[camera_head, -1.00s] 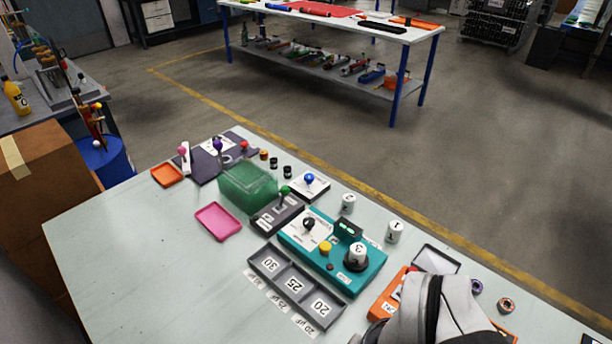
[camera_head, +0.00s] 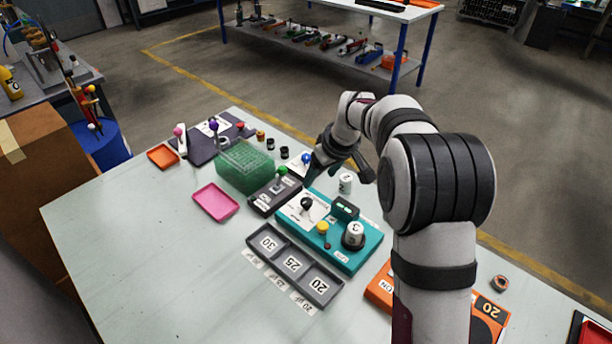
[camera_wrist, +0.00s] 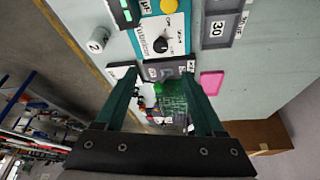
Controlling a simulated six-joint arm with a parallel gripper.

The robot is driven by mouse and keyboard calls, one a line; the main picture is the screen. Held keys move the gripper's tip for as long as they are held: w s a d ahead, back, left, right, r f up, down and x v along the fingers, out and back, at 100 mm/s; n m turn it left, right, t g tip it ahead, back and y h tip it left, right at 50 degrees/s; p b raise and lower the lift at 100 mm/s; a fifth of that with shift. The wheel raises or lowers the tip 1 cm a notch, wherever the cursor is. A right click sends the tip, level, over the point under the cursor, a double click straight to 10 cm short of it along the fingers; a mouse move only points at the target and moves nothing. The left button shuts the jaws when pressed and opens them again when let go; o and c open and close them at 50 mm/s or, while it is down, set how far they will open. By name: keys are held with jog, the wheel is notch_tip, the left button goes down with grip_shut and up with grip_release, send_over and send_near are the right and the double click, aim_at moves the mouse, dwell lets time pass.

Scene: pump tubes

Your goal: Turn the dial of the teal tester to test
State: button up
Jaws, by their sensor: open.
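The teal tester (camera_head: 344,257) lies on the bench right of centre; it also shows at the top of the wrist view (camera_wrist: 180,47). Its black dial (camera_head: 306,204) sits on a white label plate at the tester's left end. In the wrist view the dial (camera_wrist: 160,45) is just beyond the fingertips, with small printed marks around it. I cannot tell where its pointer is set. My gripper (camera_head: 340,172) hangs behind the dial, above the bench, apart from it. In the wrist view its two green fingers (camera_wrist: 160,77) are spread, with nothing held.
The tester also carries a yellow button (camera_head: 323,228) and a white cylinder marked 3 (camera_head: 355,234). A dark grey switch box (camera_head: 274,196) and green box (camera_head: 244,167) stand left of it. A numbered tray (camera_head: 294,265) lies in front. The bench's front left is clear.

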aim_at(307, 201)
jog(key=x, duration=1.4)
jog(key=shift+s+a, duration=0.1)
jog(key=shift+s, duration=0.1)
jog(key=shift+c, duration=0.3)
grip_shut()
